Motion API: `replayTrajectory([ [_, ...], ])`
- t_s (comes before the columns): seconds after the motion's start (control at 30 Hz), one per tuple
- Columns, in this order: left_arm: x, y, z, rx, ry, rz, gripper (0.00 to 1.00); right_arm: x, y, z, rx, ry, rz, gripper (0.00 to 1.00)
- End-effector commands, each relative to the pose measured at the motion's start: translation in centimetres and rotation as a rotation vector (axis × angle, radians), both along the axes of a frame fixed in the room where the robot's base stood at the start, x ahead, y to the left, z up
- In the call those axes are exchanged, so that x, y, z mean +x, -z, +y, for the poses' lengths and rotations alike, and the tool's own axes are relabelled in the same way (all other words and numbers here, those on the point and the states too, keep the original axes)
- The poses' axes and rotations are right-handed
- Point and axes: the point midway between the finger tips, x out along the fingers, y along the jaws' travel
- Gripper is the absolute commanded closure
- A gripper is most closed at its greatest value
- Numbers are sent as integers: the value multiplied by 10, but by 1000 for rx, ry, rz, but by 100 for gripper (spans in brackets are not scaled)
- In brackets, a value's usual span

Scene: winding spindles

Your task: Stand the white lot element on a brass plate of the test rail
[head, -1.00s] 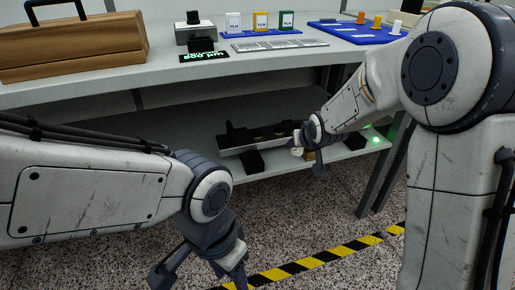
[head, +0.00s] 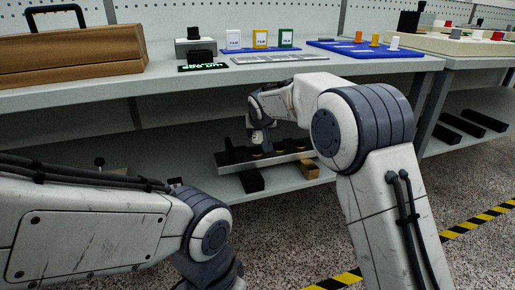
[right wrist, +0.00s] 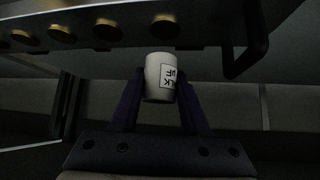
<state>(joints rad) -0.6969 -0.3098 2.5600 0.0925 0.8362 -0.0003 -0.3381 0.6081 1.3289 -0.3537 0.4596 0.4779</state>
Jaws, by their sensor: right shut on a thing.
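My right gripper (head: 259,143) is over the lower shelf, close to the test rail. In the right wrist view its purple fingers (right wrist: 158,88) are shut on the white lot element (right wrist: 158,77), a small cylinder with a black-printed label. The test rail (head: 285,158) is a long metal bar on the lower shelf. Its round brass plates (right wrist: 109,29) show in a row across the top of the right wrist view. The element appears apart from the plates, though the gap is hard to judge. My left gripper is below the picture edge.
The upper bench top (head: 120,86) overhangs the lower shelf (head: 190,140). A dark handle loop (right wrist: 248,52) is at the rail's end, near the element in the right wrist view.

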Motion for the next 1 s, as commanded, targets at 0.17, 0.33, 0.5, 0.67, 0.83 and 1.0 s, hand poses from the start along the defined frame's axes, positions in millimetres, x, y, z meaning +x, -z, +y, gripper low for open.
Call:
replayTrajectory([
  [0.17, 0, 7, 0, 0, 0, 0, 48, 5, 10, 3, -1, -1, 0, 100],
  [0.33, 0, 26, 0, 0, 0, 0, 48, 4, 38, 2, -2, -1, 1, 100],
  [0.5, 0, 29, 0, 0, 0, 0, 48, 4, 43, 2, 0, 0, -2, 100],
  [0.67, 0, 28, 0, 0, 0, 0, 48, 4, 42, 2, 0, 0, -1, 100],
  [0.83, 0, 30, 0, 0, 0, 0, 48, 4, 46, 2, 0, 0, 0, 43],
  [1.0, 0, 30, 0, 0, 0, 0, 48, 4, 46, 2, -1, -1, 0, 24],
])
